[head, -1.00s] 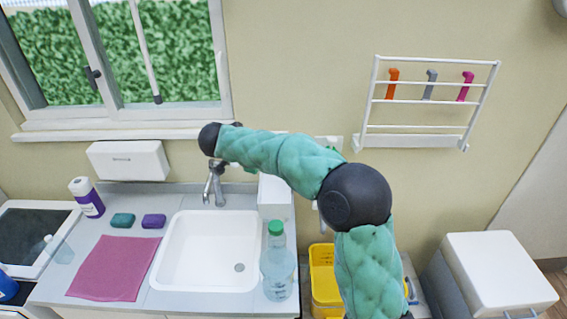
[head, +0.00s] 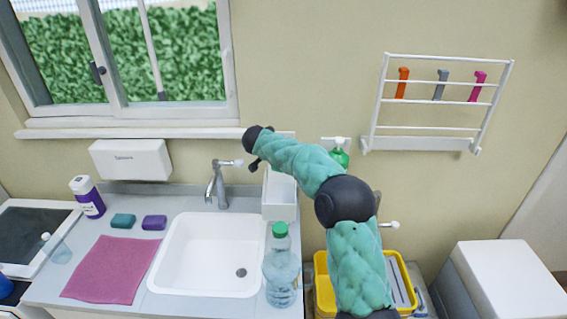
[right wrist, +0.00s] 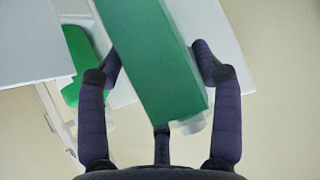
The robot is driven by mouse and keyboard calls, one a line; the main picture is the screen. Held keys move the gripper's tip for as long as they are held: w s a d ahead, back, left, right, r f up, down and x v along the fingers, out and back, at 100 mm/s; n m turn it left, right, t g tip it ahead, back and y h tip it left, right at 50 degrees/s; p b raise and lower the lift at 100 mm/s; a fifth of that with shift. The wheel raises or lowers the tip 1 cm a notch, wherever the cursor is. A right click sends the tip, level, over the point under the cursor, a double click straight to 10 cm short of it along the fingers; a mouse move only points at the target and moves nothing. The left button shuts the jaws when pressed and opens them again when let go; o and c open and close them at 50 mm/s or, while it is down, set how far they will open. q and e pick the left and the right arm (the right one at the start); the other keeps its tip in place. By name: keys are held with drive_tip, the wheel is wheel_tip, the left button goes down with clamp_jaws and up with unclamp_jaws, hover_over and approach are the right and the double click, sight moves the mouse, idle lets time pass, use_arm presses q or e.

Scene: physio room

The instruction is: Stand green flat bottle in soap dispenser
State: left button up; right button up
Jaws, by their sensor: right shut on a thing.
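My right gripper (right wrist: 157,50) is shut on the green flat bottle (right wrist: 160,65), which lies slanted between its dark fingers in the right wrist view. A small white part shows at the bottle's near end. A white knobbed lever (head: 390,225) sticks out right of my arm, perhaps from the soap dispenser, whose body is hidden. My left gripper is out of view.
A sink (head: 207,255) with a tap (head: 217,185) is at left. A clear green-capped bottle (head: 281,272) and a white box (head: 280,195) stand right of it. A yellow container (head: 402,275) is behind my arm. A white rack (head: 415,144) hangs at upper right.

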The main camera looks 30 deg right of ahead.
drive_tip(key=shift+d+f, duration=0.2)
wheel_tip(320, 180, down, 4)
drive_tip(key=b, duration=0.2)
drive_tip(key=shift+w+d+r+b, duration=0.15)
drive_tip(key=shift+r+b, duration=0.05)
drive_tip(key=shift+b, duration=0.2)
drive_tip(key=shift+r, duration=0.1)
drive_tip(key=o, duration=1.5)
drive_tip(key=p+v, duration=0.3)
drive_tip(key=v, duration=0.9)
drive_tip(key=shift+p, duration=0.3)
